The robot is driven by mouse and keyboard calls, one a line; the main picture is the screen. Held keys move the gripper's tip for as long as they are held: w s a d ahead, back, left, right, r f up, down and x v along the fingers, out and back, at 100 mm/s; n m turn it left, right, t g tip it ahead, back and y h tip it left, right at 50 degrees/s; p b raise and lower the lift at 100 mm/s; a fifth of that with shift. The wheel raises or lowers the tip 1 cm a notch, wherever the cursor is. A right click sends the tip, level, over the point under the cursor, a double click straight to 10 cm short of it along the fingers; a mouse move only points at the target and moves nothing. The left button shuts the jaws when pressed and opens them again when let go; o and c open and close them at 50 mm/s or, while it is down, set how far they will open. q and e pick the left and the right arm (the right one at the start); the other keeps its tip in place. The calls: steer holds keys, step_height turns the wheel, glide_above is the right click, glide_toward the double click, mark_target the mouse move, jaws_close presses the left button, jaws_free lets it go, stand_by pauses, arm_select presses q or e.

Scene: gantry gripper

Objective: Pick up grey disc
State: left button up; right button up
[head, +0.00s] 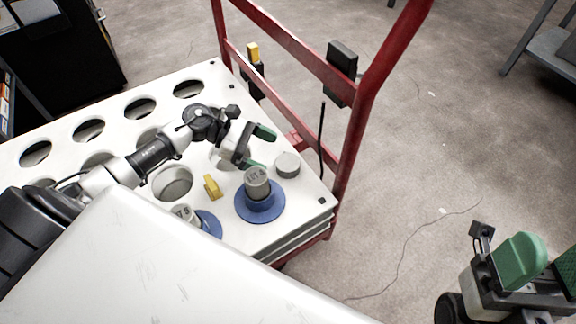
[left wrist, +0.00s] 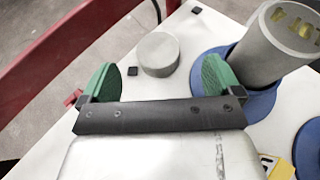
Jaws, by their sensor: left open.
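The grey disc (head: 287,165) is a short round block lying flat on the white table top (head: 307,205) near its right corner. In the left wrist view the disc (left wrist: 159,54) appears ahead of the fingers, roughly centred between them. My left gripper (head: 260,149) is open and empty, just left of the disc in the head view. Its green fingertips (left wrist: 158,78) are spread wide and apart from the disc. My right gripper (head: 549,264) is at the lower right over the floor, its green fingers apart, partly cut off by the frame edge.
A grey lettered cylinder (head: 257,183) stands on a blue base (head: 262,208) close to the disc. A second one (head: 184,213) is partly hidden. A yellow block (head: 212,187) stands nearby. Round holes (head: 140,108) cover the table's left. A red frame (head: 362,110) rises behind the disc.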

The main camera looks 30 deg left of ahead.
mark_target(286, 161)
arm_select(q)
steer(key=b+x, duration=0.1)
steer(key=x, duration=0.1)
steer(key=f+b+x, duration=0.1)
steer(key=x, duration=0.2)
steer(key=shift+w+a, duration=0.15)
steer(key=shift+a, duration=0.1)
steer(key=shift+w+d, duration=0.1)
steer(key=shift+d, duration=0.35)
steer(key=c, duration=1.1)
